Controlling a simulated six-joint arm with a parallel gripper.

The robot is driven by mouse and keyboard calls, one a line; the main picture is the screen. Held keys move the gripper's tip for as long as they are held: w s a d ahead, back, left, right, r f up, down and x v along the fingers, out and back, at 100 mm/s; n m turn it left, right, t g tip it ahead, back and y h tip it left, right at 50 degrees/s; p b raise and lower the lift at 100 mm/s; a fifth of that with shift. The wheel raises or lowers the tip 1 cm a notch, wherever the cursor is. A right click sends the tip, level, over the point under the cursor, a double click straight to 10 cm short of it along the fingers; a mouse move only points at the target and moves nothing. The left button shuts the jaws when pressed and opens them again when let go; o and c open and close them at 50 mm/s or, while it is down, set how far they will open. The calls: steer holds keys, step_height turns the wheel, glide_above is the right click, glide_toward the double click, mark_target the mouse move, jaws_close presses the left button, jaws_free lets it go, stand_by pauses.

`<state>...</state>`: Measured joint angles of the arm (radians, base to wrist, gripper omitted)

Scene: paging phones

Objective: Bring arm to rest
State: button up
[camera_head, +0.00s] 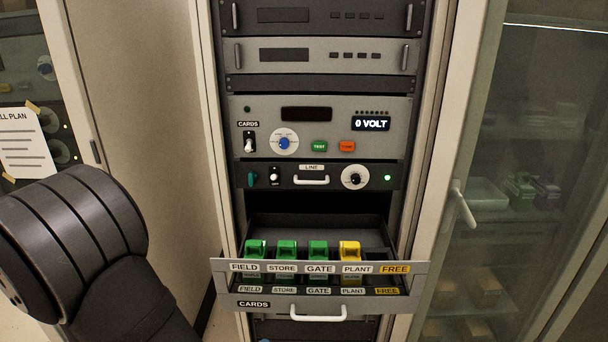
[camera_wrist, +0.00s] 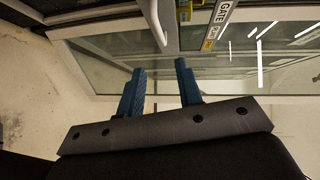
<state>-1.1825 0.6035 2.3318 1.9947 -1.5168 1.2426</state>
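My arm shows at the lower left of the head view, a dark ribbed link beside the rack; the gripper itself is out of that view. In the wrist view my gripper (camera_wrist: 160,80) has two blue fingers standing apart with nothing between them. Beyond the fingertips are the white drawer handle (camera_wrist: 154,22) and the edge of the card drawer. In the head view the CARDS drawer (camera_head: 275,304) is pulled out. It holds three green cards (camera_head: 286,249) at FIELD, STORE and GATE, and a yellow card (camera_head: 350,250) at PLANT. The FREE place shows no card.
Above the drawer are a LINE panel (camera_head: 325,176) with a lit green lamp and a unit (camera_head: 320,127) reading 0 VOLT. A glass cabinet door (camera_head: 530,150) with a white handle (camera_head: 463,205) is at the right. A paper plan (camera_head: 27,143) hangs at the left.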

mark_target(314, 320)
steer(key=x, duration=1.2)
stand_by(0.3)
steer(key=shift+s, duration=0.15)
steer(key=shift+v, duration=6.4)
steer(key=x, duration=1.7)
steer(key=shift+d, duration=0.15)
steer(key=shift+w+d, duration=0.15)
steer(key=shift+w, duration=0.35)
steer(key=shift+s+a, duration=0.2)
steer(key=shift+s, duration=0.2)
steer(key=v, duration=0.9)
steer(key=shift+s+a, duration=0.15)
steer(key=shift+a, duration=0.1)
